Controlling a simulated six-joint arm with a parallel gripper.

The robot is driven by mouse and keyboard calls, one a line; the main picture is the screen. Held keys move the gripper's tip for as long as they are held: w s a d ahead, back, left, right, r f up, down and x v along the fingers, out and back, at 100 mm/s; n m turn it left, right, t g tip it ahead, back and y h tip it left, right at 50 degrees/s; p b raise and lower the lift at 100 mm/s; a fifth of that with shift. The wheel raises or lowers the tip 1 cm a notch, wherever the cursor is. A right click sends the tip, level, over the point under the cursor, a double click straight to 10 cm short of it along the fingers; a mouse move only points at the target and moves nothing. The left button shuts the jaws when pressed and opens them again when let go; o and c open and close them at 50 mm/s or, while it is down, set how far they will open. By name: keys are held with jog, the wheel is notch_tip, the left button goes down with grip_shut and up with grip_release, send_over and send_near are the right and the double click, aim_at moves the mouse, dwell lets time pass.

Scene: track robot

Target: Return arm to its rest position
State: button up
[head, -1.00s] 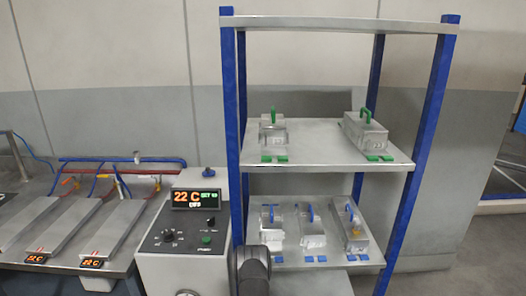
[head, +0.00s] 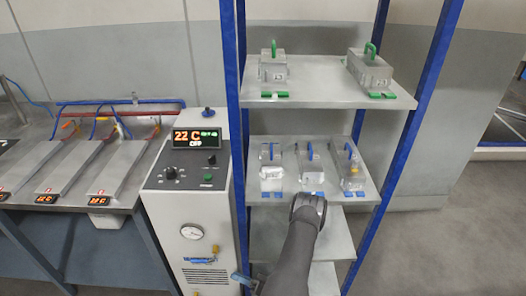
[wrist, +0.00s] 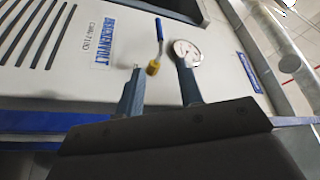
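My gripper (wrist: 158,82) shows in the wrist view with its two blue-grey fingers apart and nothing held between them. Beyond the fingers is the front of the white chiller cabinet, with a round gauge (wrist: 187,52) and a yellow valve with a blue lever (wrist: 154,68). In the head view my dark arm rises in front of the shelf rack and bends down toward the chiller (head: 178,235). The gripper end is low beside the chiller's right side, small and partly cut off.
The blue-post rack (head: 340,97) stands to the right. Its upper shelf holds two green-handled metal boxes (head: 370,68); the shelf below holds three blue-handled ones (head: 311,168). The bench (head: 110,160) with metal plates is at left. Clear floor (head: 450,250) lies at right.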

aim_at(203, 261)
jog(key=x, duration=1.5)
jog(key=shift+d+h, duration=0.1)
jog(key=shift+h, duration=0.2)
jog(key=shift+s+f+n+g+h, duration=0.1)
jog(key=shift+f+n+g+h, duration=0.35)
jog(key=shift+h, duration=0.45)
dwell(1.2)
dwell(1.0)
